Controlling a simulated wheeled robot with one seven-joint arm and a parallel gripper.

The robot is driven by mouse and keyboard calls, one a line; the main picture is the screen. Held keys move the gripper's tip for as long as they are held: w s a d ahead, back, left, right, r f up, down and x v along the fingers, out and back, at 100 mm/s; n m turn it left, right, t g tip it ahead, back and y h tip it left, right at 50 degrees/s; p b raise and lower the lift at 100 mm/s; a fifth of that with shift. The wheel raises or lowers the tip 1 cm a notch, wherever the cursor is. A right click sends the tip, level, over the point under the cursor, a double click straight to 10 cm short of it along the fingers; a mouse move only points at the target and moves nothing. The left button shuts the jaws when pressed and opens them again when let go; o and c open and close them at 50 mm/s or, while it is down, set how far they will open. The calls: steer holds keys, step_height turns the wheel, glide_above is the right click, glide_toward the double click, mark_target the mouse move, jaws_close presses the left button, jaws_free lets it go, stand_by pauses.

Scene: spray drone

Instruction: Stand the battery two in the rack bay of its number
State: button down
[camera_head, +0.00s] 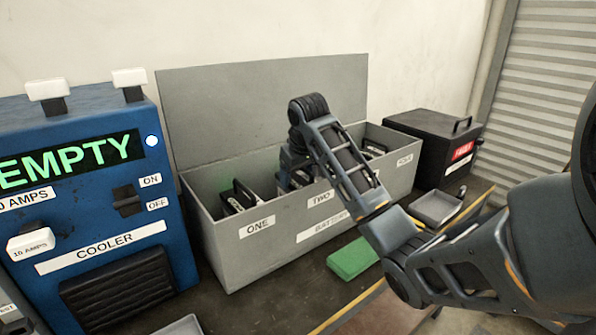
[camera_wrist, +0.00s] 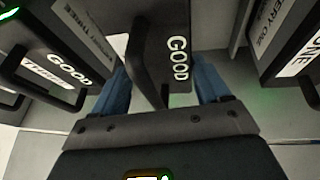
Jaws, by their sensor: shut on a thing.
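The grey rack (camera_head: 223,262) has ONE and TWO labels on its front, with a farther label at its right end too small to read. My gripper (camera_wrist: 163,85) reaches down into the rack behind the TWO label; in the head view my arm mostly hides it. Its blue fingers are shut on a dark battery (camera_wrist: 178,30) with a GOOD label and a handle. That battery's number is not readable. A battery marked ONE (camera_wrist: 293,45) stands to its right in the wrist view, and one marked THREE (camera_wrist: 75,45) to its left. Battery one (camera_head: 238,195) also shows in the head view.
The raised grey lid (camera_head: 240,110) stands behind the rack. A blue cooler panel (camera_head: 90,190) reading EMPTY is close on the left. A black case (camera_head: 425,135) with a red label stands right. A green block (camera_head: 353,258) and a grey tray (camera_head: 436,207) lie in front.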

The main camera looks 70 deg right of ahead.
steer(key=shift+r, duration=0.15)
jaws_free()
steer(key=shift+f, duration=0.2)
steer(key=p+v, duration=0.7)
steer(key=v, duration=0.5)
